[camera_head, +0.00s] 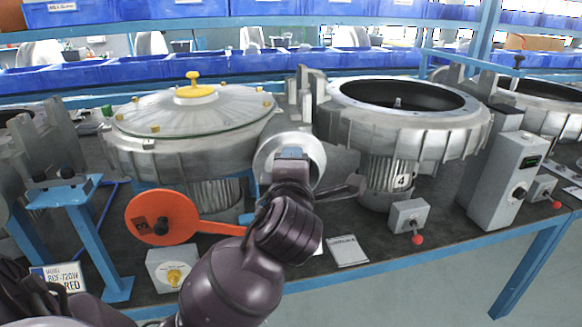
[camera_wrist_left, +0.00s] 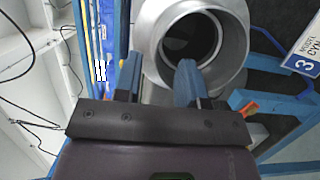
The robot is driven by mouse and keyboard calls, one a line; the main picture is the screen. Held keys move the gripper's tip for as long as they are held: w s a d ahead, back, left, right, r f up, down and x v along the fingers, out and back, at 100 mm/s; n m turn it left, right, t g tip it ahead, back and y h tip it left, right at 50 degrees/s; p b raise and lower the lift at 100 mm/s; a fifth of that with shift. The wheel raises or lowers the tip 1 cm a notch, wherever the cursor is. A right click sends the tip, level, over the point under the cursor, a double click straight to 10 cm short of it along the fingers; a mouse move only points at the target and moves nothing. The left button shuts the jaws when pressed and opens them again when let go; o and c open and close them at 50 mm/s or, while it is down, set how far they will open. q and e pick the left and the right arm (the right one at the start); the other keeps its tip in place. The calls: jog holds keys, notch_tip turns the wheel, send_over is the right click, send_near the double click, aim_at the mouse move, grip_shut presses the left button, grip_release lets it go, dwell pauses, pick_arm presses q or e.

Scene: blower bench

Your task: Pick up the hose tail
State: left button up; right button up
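A grey round pipe end (camera_head: 312,152) sticks out at the front between the left and middle blowers. In the left wrist view it is a wide pale ring (camera_wrist_left: 232,38) around a dark hole. I cannot tell whether it is the hose tail; no other piece is clearly one. My left gripper (camera_wrist_left: 158,70) is at this pipe end, its blue fingers apart. One finger shows beside the ring's left edge, the other across the opening. Contact cannot be made out. In the head view my left wrist covers the pipe's lower part. My right gripper is not in view.
The left blower (camera_head: 190,112) has a yellow-knobbed lid; the middle blower (camera_head: 425,118) is open on top. An orange disc with a handle (camera_head: 152,213) stands at the front. A control box (camera_head: 508,180) and a small red-knobbed switch box (camera_head: 408,217) are right. Blue bins line the back.

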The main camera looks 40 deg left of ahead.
pick_arm(q)
jog(key=shift+x, duration=2.1)
jog(key=shift+r, duration=0.15)
grip_shut()
